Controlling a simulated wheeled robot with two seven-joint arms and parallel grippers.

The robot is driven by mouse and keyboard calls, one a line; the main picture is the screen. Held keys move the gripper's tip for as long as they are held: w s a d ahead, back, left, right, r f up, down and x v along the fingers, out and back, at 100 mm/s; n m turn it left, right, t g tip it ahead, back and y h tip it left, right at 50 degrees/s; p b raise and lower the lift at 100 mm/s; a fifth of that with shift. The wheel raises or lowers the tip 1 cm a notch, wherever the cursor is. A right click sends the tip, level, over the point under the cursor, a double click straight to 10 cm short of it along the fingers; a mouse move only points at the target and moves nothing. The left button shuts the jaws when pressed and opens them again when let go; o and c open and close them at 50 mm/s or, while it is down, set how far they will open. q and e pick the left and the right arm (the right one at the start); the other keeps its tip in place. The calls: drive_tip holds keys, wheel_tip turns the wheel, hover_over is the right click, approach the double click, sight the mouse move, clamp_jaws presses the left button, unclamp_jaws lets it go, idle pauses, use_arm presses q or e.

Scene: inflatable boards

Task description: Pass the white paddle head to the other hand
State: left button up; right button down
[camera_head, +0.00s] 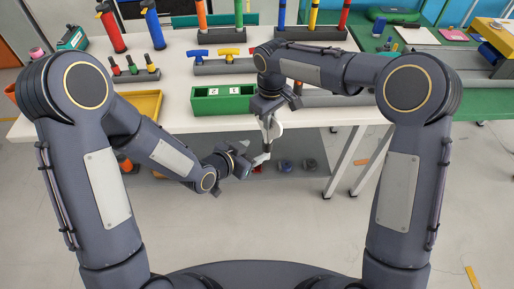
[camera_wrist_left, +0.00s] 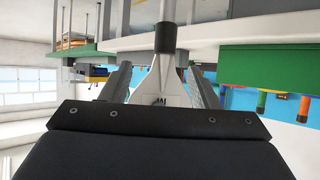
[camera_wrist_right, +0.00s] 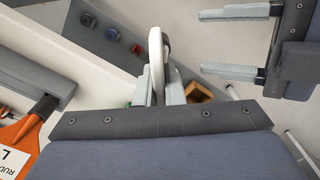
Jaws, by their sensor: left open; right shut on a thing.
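In the right wrist view the white head (camera_wrist_right: 156,60) shows edge-on between the right fingers (camera_wrist_right: 158,92). In the left wrist view the head (camera_wrist_left: 166,78) and collar line up between the open left fingers (camera_wrist_left: 160,80). In the right wrist view the left fingertips (camera_wrist_right: 202,41) stop short of the head.
Behind stands the white table (camera_head: 175,115) with a green bin (camera_head: 224,99), a yellow tray (camera_head: 146,104) and racks of coloured tools. A lower shelf (camera_head: 310,185) holds several knobs (camera_head: 286,166). Open floor lies in front of the table. A green table (camera_head: 480,105) stands at the right.

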sight(268, 138)
use_arm(q)
drive_tip(key=x, duration=1.1)
drive_tip(key=shift+w+d+f, duration=0.2)
drive_tip(key=shift+d, duration=0.1)
drive_tip(key=shift+d, duration=0.1)
drive_tip(key=c, duration=1.1)
use_arm(e)
drive_tip(key=c, duration=1.5)
unclamp_jaws()
drive_tip(key=shift+o, duration=0.2)
drive_tip(key=shift+r, duration=0.1)
